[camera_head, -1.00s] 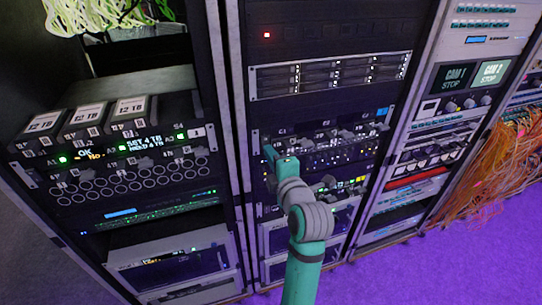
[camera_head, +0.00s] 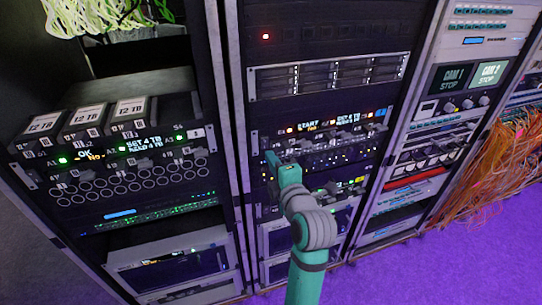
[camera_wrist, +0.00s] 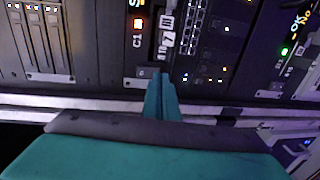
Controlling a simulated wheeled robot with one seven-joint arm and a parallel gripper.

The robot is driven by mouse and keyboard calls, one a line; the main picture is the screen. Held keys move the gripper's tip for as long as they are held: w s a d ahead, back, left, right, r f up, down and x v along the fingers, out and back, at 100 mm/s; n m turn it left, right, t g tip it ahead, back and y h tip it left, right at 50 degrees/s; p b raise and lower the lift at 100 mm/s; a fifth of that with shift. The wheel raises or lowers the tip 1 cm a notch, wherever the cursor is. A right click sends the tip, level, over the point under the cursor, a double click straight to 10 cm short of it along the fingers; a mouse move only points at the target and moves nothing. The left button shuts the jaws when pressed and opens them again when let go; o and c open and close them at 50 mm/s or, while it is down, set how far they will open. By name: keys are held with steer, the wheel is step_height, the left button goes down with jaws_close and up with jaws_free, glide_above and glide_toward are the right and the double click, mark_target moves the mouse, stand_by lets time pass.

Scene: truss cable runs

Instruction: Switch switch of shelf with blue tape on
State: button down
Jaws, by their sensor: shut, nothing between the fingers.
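The shelf unit (camera_head: 335,155) with a small blue patch (camera_head: 380,113), likely the blue tape, is in the middle rack. My gripper (camera_head: 272,158) is shut and empty at the left end of this unit. I cannot tell contact. The switch itself is not clearly visible.
A similar left unit (camera_head: 110,165) with a lit OK display stands in the left rack. A drive-bay panel (camera_head: 328,75) is above the middle unit. Orange cables (camera_head: 490,165) hang at the right. The purple floor (camera_head: 430,270) in front is clear.

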steer(key=f+v, duration=0.2)
steer(key=v, duration=0.9)
steer(key=shift+s+f, duration=0.3)
steer(key=shift+s, duration=0.05)
steer(key=shift+d, duration=0.1)
steer(key=s+f+m+h, duration=0.3)
steer(key=s+f+m, duration=0.4)
steer(key=f, duration=0.3)
steer(key=s+f+m+h, duration=0.2)
steer(key=s+f+m, duration=0.45)
steer(key=f, duration=0.45)
steer(key=s+a+f+m, duration=0.1)
steer(key=s+m, duration=0.3)
steer(key=s, duration=0.7)
steer(key=s+a+f+m, duration=0.1)
steer(key=s+a+m, duration=0.2)
steer(key=s, duration=0.8)
steer(key=shift+s+f+m, duration=0.3)
steer(key=shift+m, duration=0.25)
